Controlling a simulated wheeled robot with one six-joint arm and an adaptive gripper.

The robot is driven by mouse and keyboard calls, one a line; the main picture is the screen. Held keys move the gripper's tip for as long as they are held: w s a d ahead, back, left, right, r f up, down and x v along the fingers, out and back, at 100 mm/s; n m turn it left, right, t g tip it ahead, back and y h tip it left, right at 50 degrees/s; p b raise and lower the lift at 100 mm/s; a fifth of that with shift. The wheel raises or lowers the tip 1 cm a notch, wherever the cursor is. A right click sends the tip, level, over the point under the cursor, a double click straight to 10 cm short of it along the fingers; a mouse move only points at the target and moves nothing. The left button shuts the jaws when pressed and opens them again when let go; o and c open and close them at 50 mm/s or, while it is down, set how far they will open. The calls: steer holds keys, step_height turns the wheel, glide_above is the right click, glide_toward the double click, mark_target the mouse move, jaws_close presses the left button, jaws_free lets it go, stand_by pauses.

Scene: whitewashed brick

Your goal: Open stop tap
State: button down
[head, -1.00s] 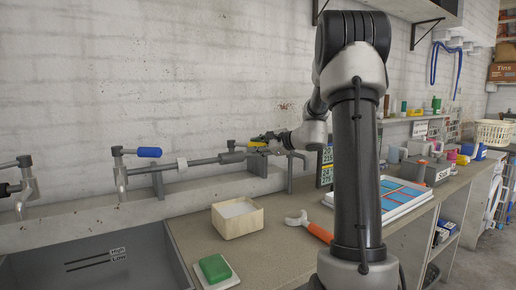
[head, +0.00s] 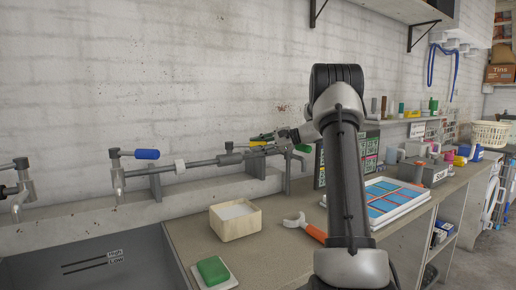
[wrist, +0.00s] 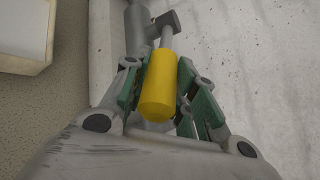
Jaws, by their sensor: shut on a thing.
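The stop tap's yellow lever (head: 257,143) sits on the grey pipe along the wall, in the middle of the head view. In the wrist view the yellow lever (wrist: 158,85) lies between my green-padded fingers, its round end towards the camera. My gripper (wrist: 156,95) is shut on it. In the head view my gripper (head: 265,137) reaches the lever from the right, and its fingers partly cover that end of the pipe. A second tap with a blue lever (head: 147,154) stands further left on the same pipe.
A tray of blue tiles (head: 412,193) lies to the right. The wall stands close behind the pipe.

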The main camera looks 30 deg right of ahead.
steer(key=shift+w+d+n+g+y, duration=0.2)
steer(key=shift+w+n+g+y, duration=0.1)
steer(key=shift+w+y, duration=0.1)
steer(key=c, duration=1.1)
jaws_free()
steer(key=shift+c, duration=0.2)
step_height(320, 180, up, 9)
steer(key=shift+s+f, duration=0.1)
steer(key=shift+s, duration=0.05)
steer(key=shift+w+r, duration=0.2)
steer(key=shift+r, duration=0.4)
